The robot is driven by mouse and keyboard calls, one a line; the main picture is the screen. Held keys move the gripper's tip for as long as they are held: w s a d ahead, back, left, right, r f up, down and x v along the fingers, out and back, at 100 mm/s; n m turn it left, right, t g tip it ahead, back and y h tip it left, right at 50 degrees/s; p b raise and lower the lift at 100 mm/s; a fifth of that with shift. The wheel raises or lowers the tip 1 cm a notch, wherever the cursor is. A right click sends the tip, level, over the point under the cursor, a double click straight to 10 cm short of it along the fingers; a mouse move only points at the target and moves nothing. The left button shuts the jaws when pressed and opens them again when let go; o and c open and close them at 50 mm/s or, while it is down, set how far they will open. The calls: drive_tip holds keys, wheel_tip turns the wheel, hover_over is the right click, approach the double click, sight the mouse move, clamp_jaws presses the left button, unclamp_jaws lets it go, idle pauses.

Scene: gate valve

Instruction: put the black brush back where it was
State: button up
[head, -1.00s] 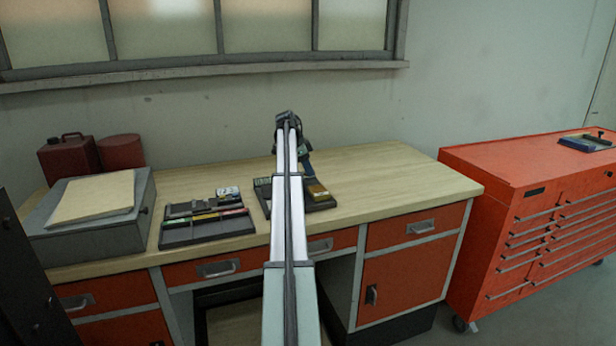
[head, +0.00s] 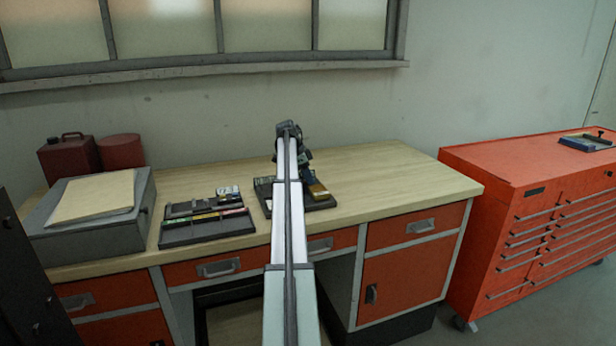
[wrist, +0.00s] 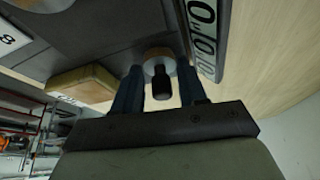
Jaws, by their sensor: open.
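My gripper (wrist: 158,66) is open in the wrist view, with its two blue fingers on either side of a thing with a black round end and a pale collar (wrist: 160,72). This may be the black brush, but I cannot tell for certain. The thing is between the fingers and its lower part is hidden. Below it is a dark tray (wrist: 110,30), which also shows on the bench in the head view (head: 318,205). In the head view my gripper (head: 305,172) is low over this tray, partly hidden by my arm.
A second dark tray (head: 205,235) stands to the left, beside a grey box (head: 90,225). The bench top (head: 400,175) is clear on the right. A red tool cabinet (head: 545,230) stands beyond.

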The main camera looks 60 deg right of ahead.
drive_tip(key=shift+w+r, duration=0.1)
drive_tip(key=v, duration=1.2)
drive_tip(key=shift+r, duration=0.1)
